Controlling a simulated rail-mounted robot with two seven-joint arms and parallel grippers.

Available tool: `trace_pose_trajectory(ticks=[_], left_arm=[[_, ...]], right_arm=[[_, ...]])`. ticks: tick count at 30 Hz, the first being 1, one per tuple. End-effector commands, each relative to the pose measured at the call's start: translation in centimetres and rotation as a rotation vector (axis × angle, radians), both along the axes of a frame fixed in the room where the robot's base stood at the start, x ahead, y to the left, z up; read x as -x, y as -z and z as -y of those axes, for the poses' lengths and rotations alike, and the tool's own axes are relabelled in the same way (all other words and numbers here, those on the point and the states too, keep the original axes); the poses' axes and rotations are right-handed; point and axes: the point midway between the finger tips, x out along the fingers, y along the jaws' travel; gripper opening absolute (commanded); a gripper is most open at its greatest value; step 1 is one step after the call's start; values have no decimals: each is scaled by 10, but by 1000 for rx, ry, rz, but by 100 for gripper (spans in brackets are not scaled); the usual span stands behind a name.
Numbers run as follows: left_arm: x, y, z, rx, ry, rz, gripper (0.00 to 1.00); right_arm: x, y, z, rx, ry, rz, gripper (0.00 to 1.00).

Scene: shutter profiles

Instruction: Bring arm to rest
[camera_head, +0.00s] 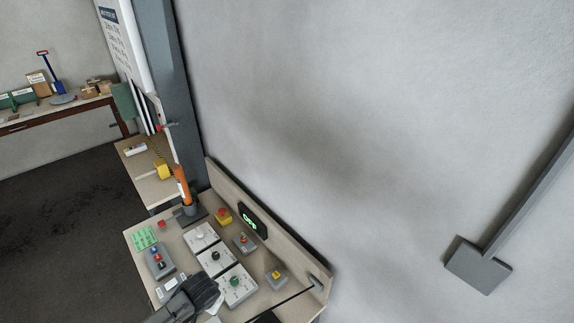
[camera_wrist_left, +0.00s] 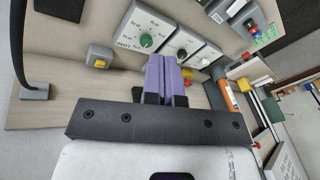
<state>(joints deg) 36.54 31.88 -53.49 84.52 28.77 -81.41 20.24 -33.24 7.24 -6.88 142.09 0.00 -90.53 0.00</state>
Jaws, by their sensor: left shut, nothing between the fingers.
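My left gripper (camera_wrist_left: 166,78) shows in the left wrist view with its two purple fingers pressed together and nothing between them. It is in front of the control console (camera_wrist_left: 55,75), and its fingers overlap the dial boxes in the picture. I cannot tell the exact gap to the panel. In the head view a dark grey arm part (camera_head: 190,298) reaches over the console's front edge at the bottom; the fingers cannot be made out there. My right gripper is in neither view.
The console carries a green-knob dial box (camera_head: 236,285), a yellow button box (camera_head: 276,277), a red-and-yellow stop button (camera_head: 223,215), a lit display (camera_head: 250,221) and an upright orange-handled tool (camera_head: 182,184). A wall is behind. Dark floor (camera_head: 75,220) is clear at left.

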Motion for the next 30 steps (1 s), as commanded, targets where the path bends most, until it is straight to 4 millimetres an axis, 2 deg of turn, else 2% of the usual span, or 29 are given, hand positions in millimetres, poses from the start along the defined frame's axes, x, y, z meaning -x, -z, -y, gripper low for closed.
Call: trace_pose_trajectory(ticks=[1,4,6,9,13,16,19,25,30], left_arm=[[-7,-33,22,-5,109,69,0],[-1,-87,57,-23,277,199,0],[12,-120,74,-19,338,286,0],[43,-157,83,17,338,401,0],[93,-181,73,103,222,498,0],[131,-181,59,158,126,517,0],[170,-167,46,204,38,479,0],[244,-110,30,239,-98,290,0],[298,-76,34,254,-138,145,0]], right_arm=[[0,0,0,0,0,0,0],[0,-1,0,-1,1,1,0],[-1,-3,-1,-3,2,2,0],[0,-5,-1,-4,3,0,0],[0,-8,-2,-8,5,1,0],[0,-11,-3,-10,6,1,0],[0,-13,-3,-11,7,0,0],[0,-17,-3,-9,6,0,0],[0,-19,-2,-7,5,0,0]])
